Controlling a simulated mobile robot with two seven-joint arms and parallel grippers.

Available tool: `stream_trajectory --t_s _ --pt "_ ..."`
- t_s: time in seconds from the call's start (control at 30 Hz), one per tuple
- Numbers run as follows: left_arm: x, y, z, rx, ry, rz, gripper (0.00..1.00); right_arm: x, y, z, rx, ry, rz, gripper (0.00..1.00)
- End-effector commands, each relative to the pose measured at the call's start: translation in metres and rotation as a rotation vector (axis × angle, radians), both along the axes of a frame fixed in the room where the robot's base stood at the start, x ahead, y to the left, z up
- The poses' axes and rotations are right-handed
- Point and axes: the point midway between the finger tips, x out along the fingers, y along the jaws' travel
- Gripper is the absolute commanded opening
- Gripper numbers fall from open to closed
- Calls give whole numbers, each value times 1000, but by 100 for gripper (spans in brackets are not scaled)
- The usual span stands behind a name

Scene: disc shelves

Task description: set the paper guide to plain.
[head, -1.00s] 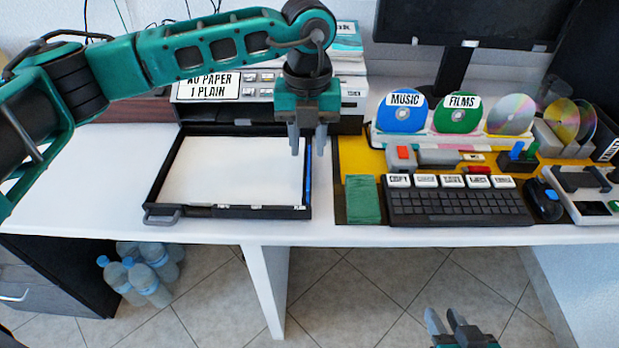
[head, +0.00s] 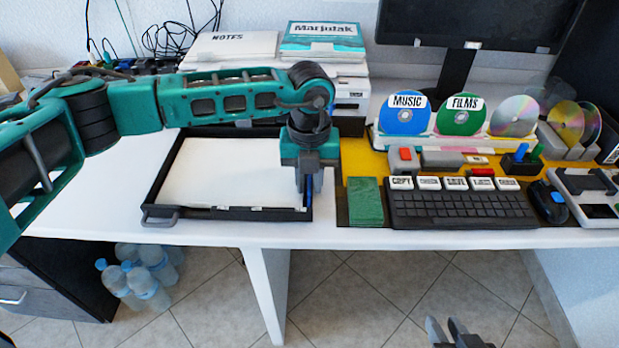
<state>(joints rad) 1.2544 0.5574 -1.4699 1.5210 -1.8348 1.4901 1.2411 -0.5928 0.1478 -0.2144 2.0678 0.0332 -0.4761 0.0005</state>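The paper tray (head: 160,185) is a black open tray with white paper in it, standing on the white desk. The paper guide (head: 309,190) is a narrow blue strip at the tray's right edge, now mostly hidden by my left gripper. My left gripper (head: 308,182) points down with its fingers at the guide; whether they press on it cannot be made out. Small white labels lie along the tray's front rim. My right gripper (head: 448,329) is open and empty, low in front of the desk.
The printer (head: 350,98) stands behind the tray, with notes (head: 232,46) and a teal book (head: 322,40) on top. Right of the tray are a green pad (head: 364,202), a keyboard (head: 460,210) and several discs in a rack. Bottles (head: 140,275) stand on the floor.

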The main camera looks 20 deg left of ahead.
Motion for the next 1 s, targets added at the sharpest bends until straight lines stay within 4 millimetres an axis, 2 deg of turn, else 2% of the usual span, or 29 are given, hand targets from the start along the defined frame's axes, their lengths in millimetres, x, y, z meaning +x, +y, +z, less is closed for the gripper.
stream_trajectory --t_s 0.03,0.23,1.0 --pt "0 0 0 0 0 0 18 0 0 0 0 0 0 31" --pt "0 0 0 0 0 0 0 0 0 0 0 1 0 31" --pt "0 0 1 -1 -1 0 0 -1 -1 -1 -4 2 4 31"
